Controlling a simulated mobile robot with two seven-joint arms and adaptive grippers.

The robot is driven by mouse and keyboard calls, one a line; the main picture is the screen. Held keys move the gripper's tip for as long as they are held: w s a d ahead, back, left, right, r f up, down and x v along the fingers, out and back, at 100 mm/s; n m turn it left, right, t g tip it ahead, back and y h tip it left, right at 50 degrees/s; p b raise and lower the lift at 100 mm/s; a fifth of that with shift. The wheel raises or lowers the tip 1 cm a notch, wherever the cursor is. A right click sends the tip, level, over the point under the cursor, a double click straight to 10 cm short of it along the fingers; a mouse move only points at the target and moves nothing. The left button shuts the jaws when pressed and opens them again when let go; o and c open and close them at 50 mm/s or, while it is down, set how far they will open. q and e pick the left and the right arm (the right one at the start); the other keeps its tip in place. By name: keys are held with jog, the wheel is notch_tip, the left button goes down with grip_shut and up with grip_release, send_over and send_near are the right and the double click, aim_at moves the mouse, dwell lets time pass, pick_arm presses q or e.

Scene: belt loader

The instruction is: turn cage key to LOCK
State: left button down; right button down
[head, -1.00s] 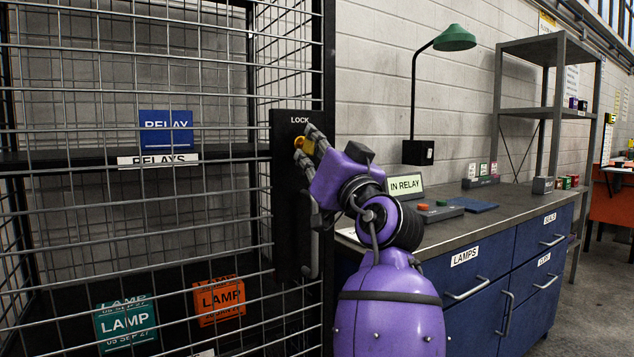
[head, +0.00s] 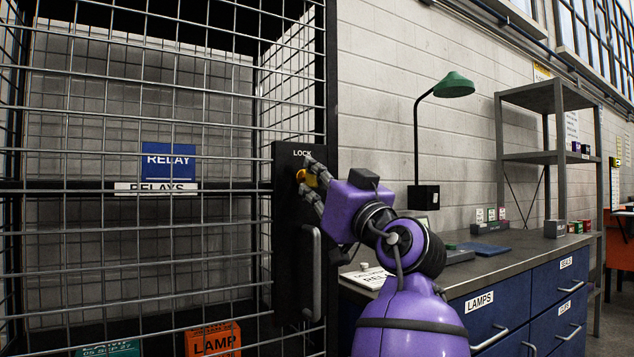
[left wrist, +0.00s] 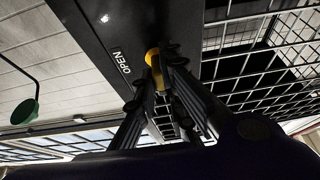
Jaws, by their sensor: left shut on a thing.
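The yellow cage key (head: 301,175) sits on the black lock plate (head: 287,215) at the edge of the wire cage door, just below the word LOCK. My left gripper (head: 314,184) is shut on the key, coming from the right. In the left wrist view the yellow key (left wrist: 154,60) shows between the fingertips of my left gripper (left wrist: 160,78), beside the word OPEN on the plate. The fingers partly cover the key, and I cannot tell its exact angle. My right gripper is in neither view.
A grey upright handle (head: 312,270) is on the plate below my gripper. The cage holds a blue RELAY box (head: 168,160) on a shelf and an orange LAMP box (head: 213,340) lower down. A blue drawer bench (head: 520,300) with a green lamp (head: 454,85) stands on the right.

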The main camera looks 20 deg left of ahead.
pick_arm(q)
jog(key=c, duration=1.8)
grip_release()
jog(key=shift+c, duration=0.2)
jog(key=v, duration=1.2)
